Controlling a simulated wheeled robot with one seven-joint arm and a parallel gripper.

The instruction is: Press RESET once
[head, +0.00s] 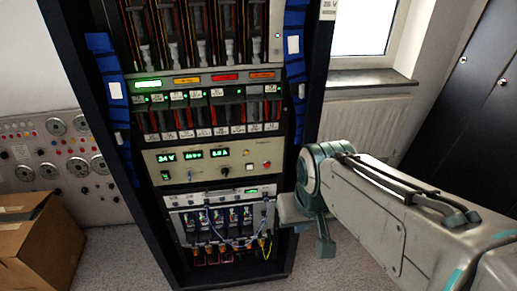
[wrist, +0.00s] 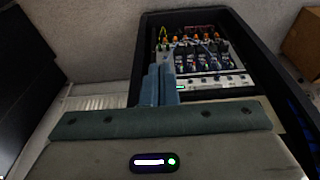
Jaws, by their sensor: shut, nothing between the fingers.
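My gripper (wrist: 160,72) is shut and empty in the wrist view, its two teal fingers together in front of the rack, over one end of the lower light-grey unit. In the head view my arm reaches in from the right, and the fingertips cannot be made out. The rack's cream panel (head: 217,158) carries green displays, knobs, a white square button (head: 249,167) and a red button (head: 267,165). The light-grey unit (head: 217,198) with a small green display is just below; it also shows upside down in the wrist view (wrist: 215,82). No RESET label is readable in either view.
The dark rack frame (head: 310,95) stands upright, with blue straps on its sides. Cables hang before the lower modules (head: 220,222). A cardboard box (head: 40,245) and a grey dial panel (head: 55,150) are at left. A radiator (head: 365,125) is behind my arm.

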